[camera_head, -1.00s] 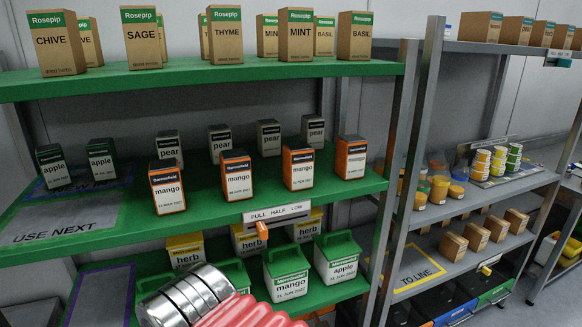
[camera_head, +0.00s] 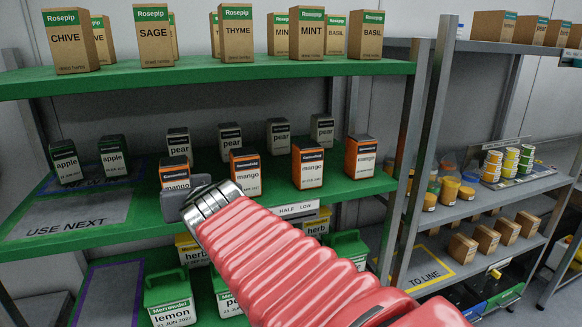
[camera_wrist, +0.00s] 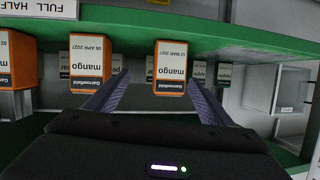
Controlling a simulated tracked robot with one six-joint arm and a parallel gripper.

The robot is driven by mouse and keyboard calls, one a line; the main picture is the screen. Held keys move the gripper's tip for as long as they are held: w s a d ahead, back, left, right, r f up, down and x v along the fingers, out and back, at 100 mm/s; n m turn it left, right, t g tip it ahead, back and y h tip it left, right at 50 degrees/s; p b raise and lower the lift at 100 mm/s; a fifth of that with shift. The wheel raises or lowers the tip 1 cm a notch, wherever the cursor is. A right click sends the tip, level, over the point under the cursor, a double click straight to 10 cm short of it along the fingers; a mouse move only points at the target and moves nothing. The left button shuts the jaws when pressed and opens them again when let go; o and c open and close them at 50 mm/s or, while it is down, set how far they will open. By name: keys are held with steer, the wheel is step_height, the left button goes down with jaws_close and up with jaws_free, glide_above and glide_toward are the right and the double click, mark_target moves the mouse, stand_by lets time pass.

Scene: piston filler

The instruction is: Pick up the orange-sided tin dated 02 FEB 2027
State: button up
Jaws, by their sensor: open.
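Several orange-sided mango tins stand in a row on the green middle shelf. The leftmost tin (camera_head: 174,170) reads 12 MAR 2027 in the wrist view (camera_wrist: 170,68), where the picture is upside down. The second tin (camera_head: 245,172) reads 06 APR 2027 there (camera_wrist: 92,63). The third tin (camera_head: 308,166) shows at the wrist view's left edge (camera_wrist: 14,66), its date cut off after "02". The fourth tin (camera_head: 360,157) has no readable date. My gripper (camera_head: 186,197) is open and empty in front of the leftmost tin, which appears between its fingers (camera_wrist: 155,92), apart from them.
Grey pear tins (camera_head: 279,134) stand behind the mango row and green apple tins (camera_head: 113,158) to the left. A green upper shelf (camera_head: 220,74) with cartons is above. Herb tins and green-lidded tins (camera_head: 168,298) are below. A grey post (camera_head: 412,165) stands right.

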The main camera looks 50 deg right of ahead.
steer(key=w+d+r+t, duration=0.3)
steer(key=d+r, duration=0.3)
steer(key=r, duration=0.1)
steer(key=h, duration=0.4)
glide_toward(314, 151)
steer(key=shift+s+a+r+m+g, duration=0.1)
steer(key=shift+a+r+m+g, duration=0.05)
steer(key=shift+r+m+g, duration=0.25)
steer(key=shift+x, duration=4.3)
